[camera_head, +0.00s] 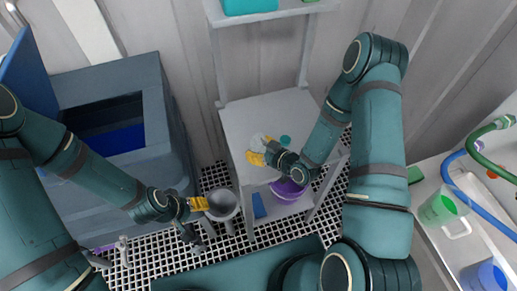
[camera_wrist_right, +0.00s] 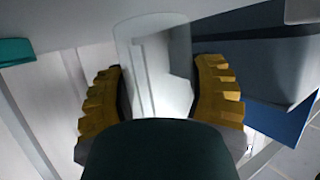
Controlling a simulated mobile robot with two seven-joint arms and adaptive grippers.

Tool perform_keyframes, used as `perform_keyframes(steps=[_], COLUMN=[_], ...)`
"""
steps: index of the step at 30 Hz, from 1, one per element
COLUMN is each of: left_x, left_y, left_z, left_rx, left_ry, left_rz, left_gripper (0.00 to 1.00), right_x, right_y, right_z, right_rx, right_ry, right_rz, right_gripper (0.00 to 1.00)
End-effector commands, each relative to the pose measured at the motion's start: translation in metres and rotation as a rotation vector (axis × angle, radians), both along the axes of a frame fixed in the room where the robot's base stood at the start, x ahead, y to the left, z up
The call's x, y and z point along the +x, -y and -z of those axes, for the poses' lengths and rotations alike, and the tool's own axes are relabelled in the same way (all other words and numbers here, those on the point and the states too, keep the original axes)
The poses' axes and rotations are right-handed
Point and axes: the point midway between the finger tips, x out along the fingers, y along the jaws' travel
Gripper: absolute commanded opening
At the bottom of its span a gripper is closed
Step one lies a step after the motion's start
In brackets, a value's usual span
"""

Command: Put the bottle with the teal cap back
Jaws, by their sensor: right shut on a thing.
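My right gripper (camera_head: 262,150) is at the top of the white shelf unit, its yellow fingers on either side of a clear, whitish vessel (camera_head: 257,143). In the right wrist view the vessel (camera_wrist_right: 155,65) stands between the two yellow fingers (camera_wrist_right: 160,100), and the gripper is shut on it. Its lower part is hidden there. A small round teal cap (camera_head: 285,141) shows right beside the gripper; I cannot tell whether it belongs to the held vessel. My left gripper (camera_head: 198,222) is open beside a grey cup, low on the left.
The white shelf unit (camera_head: 240,115) has a purple bowl (camera_head: 289,190) and a blue item (camera_head: 259,206) lower down. A blue-grey bin (camera_head: 165,110) is at left. A right-hand counter bears a green-filled jug (camera_head: 440,208).

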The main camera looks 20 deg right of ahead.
Motion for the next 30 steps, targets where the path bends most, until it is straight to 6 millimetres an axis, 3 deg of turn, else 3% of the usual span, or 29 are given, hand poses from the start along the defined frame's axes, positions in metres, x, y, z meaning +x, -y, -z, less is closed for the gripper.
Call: perform_keyframes(steps=[13,14,15,16,30], left_x=[-0.0015,-0.0015,-0.0015,-0.0015,0.0002], left_y=[0.0003,0.0002,0.0003,0.0002,0.0000], left_z=[0.0050,0.0040,0.0036,0.0035,-0.0011], left_rx=[0.000,0.000,0.000,0.000,0.000], left_ry=[-0.003,-0.003,-0.003,-0.003,0.001], left_rz=[0.002,0.002,0.002,0.002,0.000], left_gripper=[0.64,0.64,0.64,0.64,0.64], right_x=[-0.0001,-0.0001,-0.0001,0.0000,-0.0044], right_y=[0.0002,0.0002,0.0002,0.0001,0.0038], right_z=[0.0059,0.0050,0.0046,0.0045,-0.0012], right_rx=[0.000,0.000,0.000,0.000,-0.001], right_ry=[0.000,0.000,0.000,0.000,-0.002], right_rz=[0.000,0.000,0.000,0.000,0.002], right_gripper=[0.15,0.72,0.86,0.92,0.92])
